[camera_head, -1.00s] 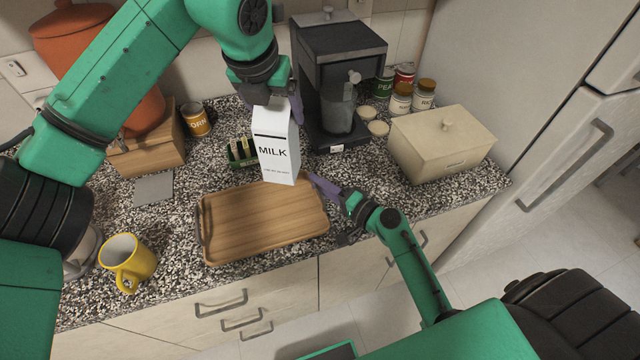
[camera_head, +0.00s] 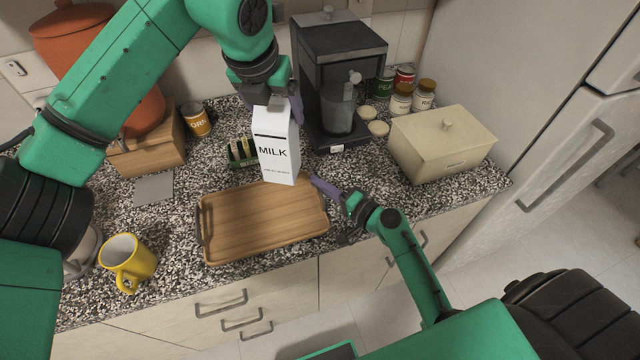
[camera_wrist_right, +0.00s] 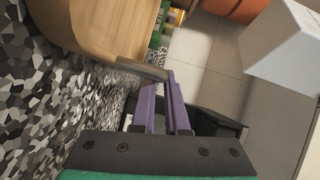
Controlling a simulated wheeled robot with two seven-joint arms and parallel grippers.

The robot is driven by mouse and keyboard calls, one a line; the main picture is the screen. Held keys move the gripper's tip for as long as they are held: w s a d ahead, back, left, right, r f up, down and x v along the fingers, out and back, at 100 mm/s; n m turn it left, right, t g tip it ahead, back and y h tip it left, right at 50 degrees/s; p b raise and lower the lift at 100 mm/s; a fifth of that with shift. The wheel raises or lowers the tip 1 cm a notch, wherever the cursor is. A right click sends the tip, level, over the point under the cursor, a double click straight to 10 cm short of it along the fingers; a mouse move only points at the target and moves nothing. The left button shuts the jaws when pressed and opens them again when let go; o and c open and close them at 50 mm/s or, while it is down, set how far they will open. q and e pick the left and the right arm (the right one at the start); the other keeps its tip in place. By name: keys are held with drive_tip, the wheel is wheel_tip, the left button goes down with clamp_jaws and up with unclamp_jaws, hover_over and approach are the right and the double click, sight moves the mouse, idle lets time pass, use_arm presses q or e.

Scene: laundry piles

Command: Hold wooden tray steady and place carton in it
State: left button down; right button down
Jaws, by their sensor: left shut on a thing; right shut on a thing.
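The white milk carton (camera_head: 277,150) is upright in my left gripper (camera_head: 277,100), which is shut on its upper part. In the head view the carton's lower end overlaps the back right part of the wooden tray (camera_head: 255,225); whether it touches the tray cannot be told. The tray lies flat on the counter. My right gripper (camera_head: 325,188) is shut on the tray's right edge. In the right wrist view the purple fingers (camera_wrist_right: 166,100) close at the tray's handle (camera_wrist_right: 142,68), and the carton (camera_wrist_right: 285,45) shows at the upper right.
A yellow mug (camera_head: 130,262) stands left of the tray. A coffee machine (camera_head: 335,80) stands behind, with a beige box (camera_head: 440,145) to its right. A small rack (camera_head: 240,152) is just behind the tray. The counter's front edge is close to the tray.

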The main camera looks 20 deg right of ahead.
sight(262, 154)
drive_tip(key=shift+f, duration=0.1)
idle(0.5)
use_arm(q)
drive_tip(key=shift+n+t, duration=0.3)
drive_tip(key=shift+n, duration=0.4)
drive_tip(key=a+f, duration=0.1)
drive_tip(key=f, duration=0.1)
drive_tip(key=a+f, duration=0.2)
drive_tip(key=shift+f, duration=0.15)
use_arm(e)
drive_tip(key=shift+s, duration=0.1)
use_arm(q)
wheel_tip(262, 154, down, 10)
drive_tip(key=shift+r, duration=0.15)
unclamp_jaws()
drive_tip(key=shift+f, duration=0.2)
drive_tip(key=v, duration=1.2)
drive_tip(key=shift+d+r, duration=0.1)
drive_tip(key=shift+r, duration=0.15)
use_arm(e)
drive_tip(key=c, duration=0.8)
unclamp_jaws()
drive_tip(key=shift+c, duration=0.2)
